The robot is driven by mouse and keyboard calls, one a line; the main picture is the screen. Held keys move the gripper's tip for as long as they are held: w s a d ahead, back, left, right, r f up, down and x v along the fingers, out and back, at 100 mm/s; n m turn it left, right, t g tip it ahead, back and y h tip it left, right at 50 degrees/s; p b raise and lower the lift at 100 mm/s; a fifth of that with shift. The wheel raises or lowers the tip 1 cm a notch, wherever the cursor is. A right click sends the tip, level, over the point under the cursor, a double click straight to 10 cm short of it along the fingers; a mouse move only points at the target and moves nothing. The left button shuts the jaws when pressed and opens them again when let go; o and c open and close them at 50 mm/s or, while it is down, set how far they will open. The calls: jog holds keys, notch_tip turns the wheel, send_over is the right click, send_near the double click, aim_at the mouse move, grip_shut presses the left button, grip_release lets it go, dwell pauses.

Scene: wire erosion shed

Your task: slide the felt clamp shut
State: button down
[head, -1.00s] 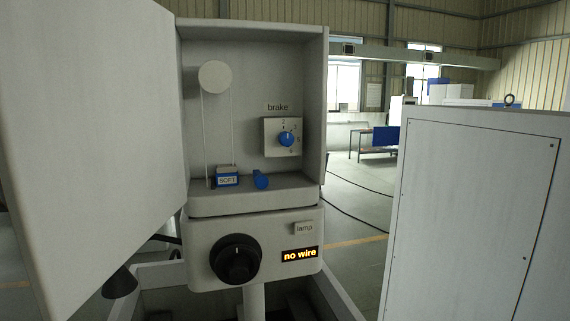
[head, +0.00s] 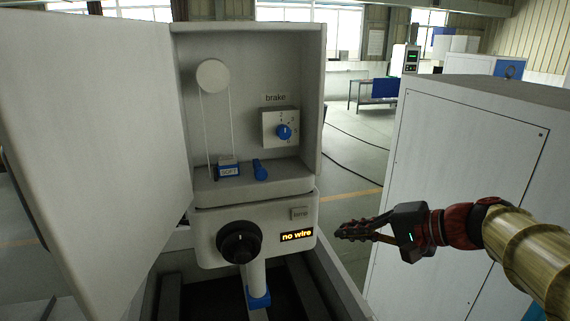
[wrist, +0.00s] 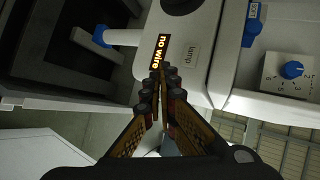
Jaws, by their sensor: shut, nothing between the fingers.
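A small blue and white block (head: 228,169) labelled SOFT, seemingly the felt clamp, sits on the shelf of the open grey cabinet (head: 323,100) in the head view. Two thin lines run from it up to a pale round pulley (head: 213,75). A blue peg (head: 259,170) lies just right of it. Whether the clamp is open or shut is too small to tell. My gripper (head: 339,234) is shut and empty, right of and below the cabinet, apart from it. In the wrist view its fingertips (wrist: 162,75) show near the "no wire" display (wrist: 160,52).
The cabinet door (head: 90,150) stands open at the left. A brake dial (head: 284,131) is on the back wall. Below are a black knob (head: 239,242), a lamp label (head: 300,214) and a post with a blue collar (head: 258,300). A large grey housing (head: 460,180) stands at the right.

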aim_at(285, 180)
notch_tip(285, 180, up, 12)
jog(key=w+a+n+t+y, duration=0.1)
jog(key=w+a+t+y, duration=0.1)
jog(key=y, duration=0.1)
jog(key=shift+w+t+y, duration=0.3)
jog(key=shift+w, duration=0.1)
jog(key=shift+a, duration=0.1)
jog(key=p+x, duration=0.2)
jog(key=x, duration=0.7)
jog(key=shift+w+a, duration=0.2)
jog(key=shift+a, duration=0.15)
jog(key=a, duration=0.1)
jog(key=a+p, duration=0.1)
jog(key=a, duration=0.1)
jog(key=shift+s+a+f, duration=0.1)
jog(key=shift+s+f, duration=0.05)
jog(key=shift+f, duration=0.1)
jog(key=shift+s+a, duration=0.1)
jog(key=shift+a, duration=0.15)
jog(key=shift+a+f, duration=0.1)
jog(key=shift+f, duration=0.05)
